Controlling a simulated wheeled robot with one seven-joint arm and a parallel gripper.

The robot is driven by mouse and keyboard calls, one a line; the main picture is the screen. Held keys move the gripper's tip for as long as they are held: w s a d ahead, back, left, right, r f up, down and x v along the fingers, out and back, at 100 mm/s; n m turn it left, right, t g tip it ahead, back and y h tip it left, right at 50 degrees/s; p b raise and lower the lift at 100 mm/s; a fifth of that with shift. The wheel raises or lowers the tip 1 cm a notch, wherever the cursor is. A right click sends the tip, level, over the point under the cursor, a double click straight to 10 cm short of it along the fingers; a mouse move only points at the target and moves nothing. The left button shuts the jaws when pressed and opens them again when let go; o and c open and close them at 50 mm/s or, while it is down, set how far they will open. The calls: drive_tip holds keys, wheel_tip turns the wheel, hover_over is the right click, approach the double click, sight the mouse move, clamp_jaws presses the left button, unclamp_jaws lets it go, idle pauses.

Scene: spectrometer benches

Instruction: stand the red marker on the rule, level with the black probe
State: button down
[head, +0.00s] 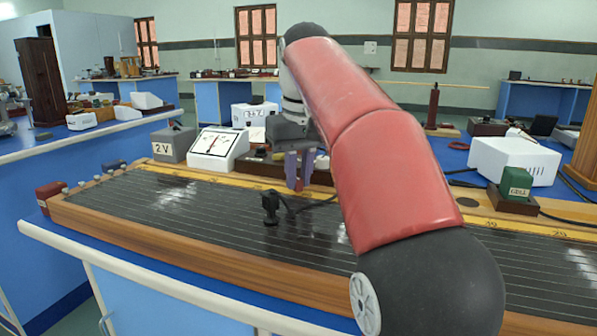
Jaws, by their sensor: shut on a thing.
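My gripper (298,170) is shut on the red marker (299,185), and only a small red part of the marker shows between the fingers. The marker is upright over the back part of the wire board. Whether its foot touches the rule is hard to tell. The rule (215,179) is a yellow strip along the board's back edge, partly hidden behind my arm. The black probe (270,207) stands on the dark board, in front of the rule and a little left of my gripper, with a black cable running right from it.
Behind the rule stand a grey 2 V box (174,143), a white meter (217,149) and a white box with a display (254,116). To the right are a green cell (515,184) and a white box (513,160). My red arm hides the board's middle.

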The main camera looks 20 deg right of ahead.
drive_tip(key=shift+f, duration=0.2)
drive_tip(key=c, duration=1.3)
unclamp_jaws()
